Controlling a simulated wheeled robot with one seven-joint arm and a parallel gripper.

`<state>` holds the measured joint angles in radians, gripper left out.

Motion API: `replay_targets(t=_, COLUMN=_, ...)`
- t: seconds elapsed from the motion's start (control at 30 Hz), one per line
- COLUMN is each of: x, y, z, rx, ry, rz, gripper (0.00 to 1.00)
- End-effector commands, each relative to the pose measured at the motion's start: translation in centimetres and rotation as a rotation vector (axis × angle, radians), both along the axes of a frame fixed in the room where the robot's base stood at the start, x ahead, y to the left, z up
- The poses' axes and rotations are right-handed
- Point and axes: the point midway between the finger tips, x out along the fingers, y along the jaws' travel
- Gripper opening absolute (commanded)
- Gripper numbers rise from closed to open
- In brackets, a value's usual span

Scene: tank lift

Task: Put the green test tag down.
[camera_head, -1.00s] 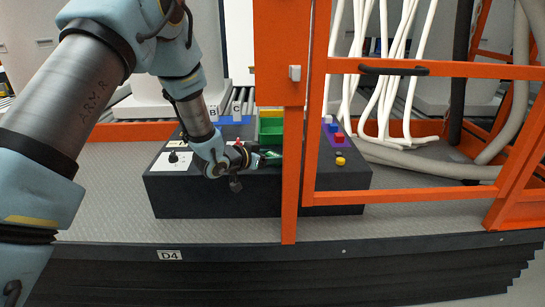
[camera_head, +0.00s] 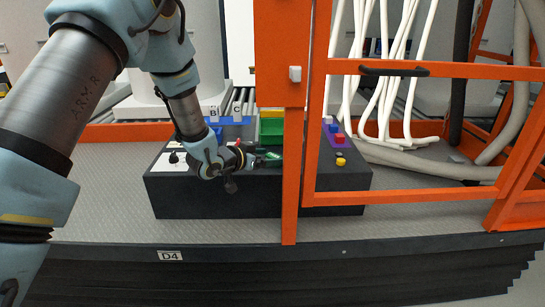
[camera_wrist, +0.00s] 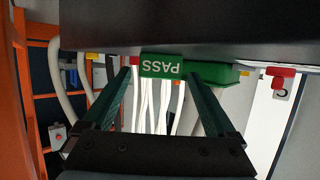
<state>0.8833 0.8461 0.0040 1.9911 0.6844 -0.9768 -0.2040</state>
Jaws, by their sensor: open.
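The green test tag (camera_wrist: 175,68) is a flat green piece marked PASS, upside down in the wrist view. It lies against the dark console's surface, just beyond my fingertips; I cannot tell whether it touches them. My gripper (camera_wrist: 160,76) is open, with one dark green finger on each side and a gap between them. In the head view my gripper (camera_head: 268,157) is low over the dark console (camera_head: 225,200), just left of the orange post. There the tag is too small to tell from the fingers.
An orange post (camera_head: 290,170) and gate frame (camera_head: 410,197) stand close in front of the console. A green and yellow bin (camera_head: 271,125) sits behind my gripper. A yellow button (camera_head: 340,161) and a purple strip are to the right. White hoses (camera_head: 400,100) hang behind.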

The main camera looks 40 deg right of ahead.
Motion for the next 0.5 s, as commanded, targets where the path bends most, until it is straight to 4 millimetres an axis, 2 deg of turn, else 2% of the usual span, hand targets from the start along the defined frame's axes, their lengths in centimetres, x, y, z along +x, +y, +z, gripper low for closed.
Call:
replay_targets(t=0.3, x=-0.6, y=6.4, z=2.4, rx=0.001, ry=0.001, rz=0.003, gripper=0.92)
replay_targets(t=0.5, x=-0.9, y=8.8, z=3.3, rx=0.0, ry=0.0, rz=0.0, gripper=0.92)
